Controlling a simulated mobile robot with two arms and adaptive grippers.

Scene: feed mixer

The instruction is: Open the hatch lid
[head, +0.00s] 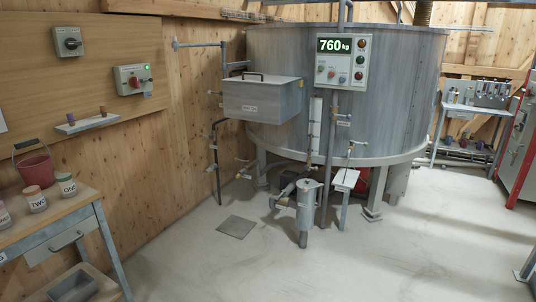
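A grey metal hatch box (262,103) is mounted on the left side of the large round mixer tank (405,80) in the head view. Its hatch lid (275,82) lies flat across the top of the box and looks closed. A dark bar handle (248,74) stands up from the lid near its back left. A small label is on the box front, too small to read. Neither of my grippers is in the head view.
A display panel (342,62) reading 760 kg is right of the box. Pipes and valves stand below and left of it. A workbench (60,212) with jars and a red bucket (35,169) is at left. The pale floor (350,265) in front is mostly clear.

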